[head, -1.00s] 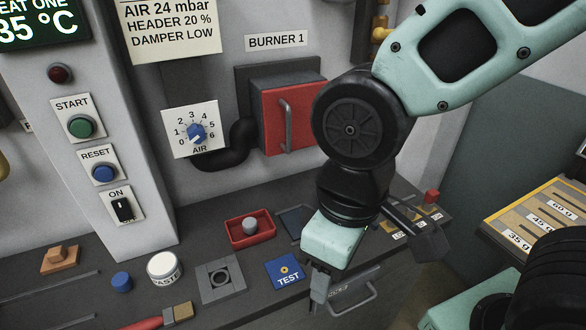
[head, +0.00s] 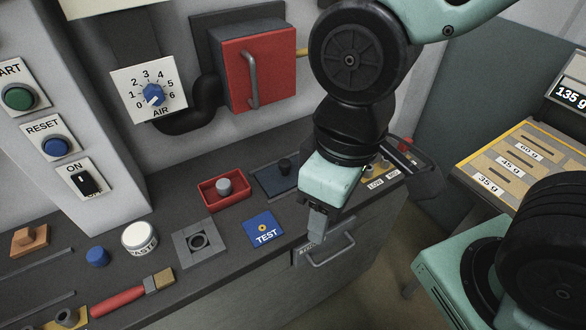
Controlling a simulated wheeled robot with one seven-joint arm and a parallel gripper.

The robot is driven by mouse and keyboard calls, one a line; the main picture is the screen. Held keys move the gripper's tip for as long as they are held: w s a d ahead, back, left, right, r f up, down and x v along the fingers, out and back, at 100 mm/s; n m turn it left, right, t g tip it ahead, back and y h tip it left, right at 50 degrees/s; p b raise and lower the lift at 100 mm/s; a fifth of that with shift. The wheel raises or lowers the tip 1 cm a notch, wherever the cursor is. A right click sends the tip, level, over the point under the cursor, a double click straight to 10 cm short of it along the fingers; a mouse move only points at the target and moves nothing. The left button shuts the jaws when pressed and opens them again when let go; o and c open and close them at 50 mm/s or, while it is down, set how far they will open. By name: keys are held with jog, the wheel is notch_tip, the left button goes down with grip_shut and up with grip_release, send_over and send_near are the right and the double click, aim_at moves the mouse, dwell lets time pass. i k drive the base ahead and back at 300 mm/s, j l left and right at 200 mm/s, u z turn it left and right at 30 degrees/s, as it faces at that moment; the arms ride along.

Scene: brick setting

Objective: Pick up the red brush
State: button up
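The red brush (head: 118,301) lies on the dark bench top at the lower left of the head view. Its red handle points to the lower left and its tan bristle end (head: 158,281) to the upper right. My gripper (head: 372,212) is well to the right of the brush, over the bench's front edge near the drawer handle.
A yellow item (head: 68,318) sits beside the handle end. A drawer handle (head: 330,250) juts out.

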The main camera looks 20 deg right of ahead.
aim_at(152, 284)
jog(key=u, duration=1.35)
